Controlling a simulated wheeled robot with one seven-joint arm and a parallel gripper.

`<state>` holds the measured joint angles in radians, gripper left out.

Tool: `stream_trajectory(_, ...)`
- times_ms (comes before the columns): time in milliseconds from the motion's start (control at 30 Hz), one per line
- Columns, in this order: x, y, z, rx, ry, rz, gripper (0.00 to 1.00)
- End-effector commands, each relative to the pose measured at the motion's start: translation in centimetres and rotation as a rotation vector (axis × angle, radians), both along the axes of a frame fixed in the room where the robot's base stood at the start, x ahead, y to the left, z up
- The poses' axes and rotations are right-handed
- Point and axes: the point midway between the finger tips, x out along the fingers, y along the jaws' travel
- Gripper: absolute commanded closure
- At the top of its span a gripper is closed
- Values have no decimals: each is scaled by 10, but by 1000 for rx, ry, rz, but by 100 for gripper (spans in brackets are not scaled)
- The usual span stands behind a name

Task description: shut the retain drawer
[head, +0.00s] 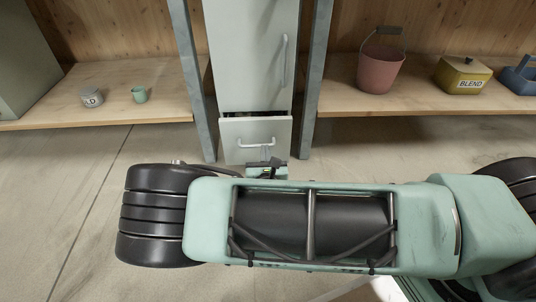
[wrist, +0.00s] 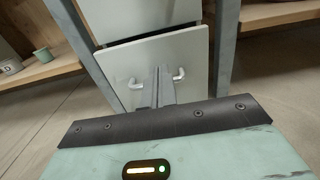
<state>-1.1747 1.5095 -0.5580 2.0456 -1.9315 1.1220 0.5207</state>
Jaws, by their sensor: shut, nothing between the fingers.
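The retain drawer (head: 257,136) is the low grey drawer with a pale bar handle (head: 256,143), under a tall grey door (head: 250,60). A dark gap shows along its top edge, so it stands a little open. In the wrist view the drawer front (wrist: 150,62) fills the middle, with its handle (wrist: 178,75) partly hidden behind my fingers. My gripper (wrist: 157,72) is shut and empty, its fingers pointing at the drawer front across the handle. I cannot tell whether they touch it. In the head view my arm hides most of my gripper (head: 266,163).
Grey posts (head: 191,75) flank the cabinet on both sides. The left shelf (head: 120,113) holds a grey pot (head: 91,98) and a green cup (head: 139,94). Open floor lies at left.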

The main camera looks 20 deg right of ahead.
Motion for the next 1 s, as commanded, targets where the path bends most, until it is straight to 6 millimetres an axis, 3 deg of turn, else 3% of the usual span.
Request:
stream_trajectory(300,64,-22,-7,2,-3,-4,100)
stream_trajectory(500,89,-30,-5,2,-2,-4,100)
stream_trajectory(700,102,-34,-3,1,0,-3,100)
stream_trajectory(1000,105,-35,0,0,1,-3,100)
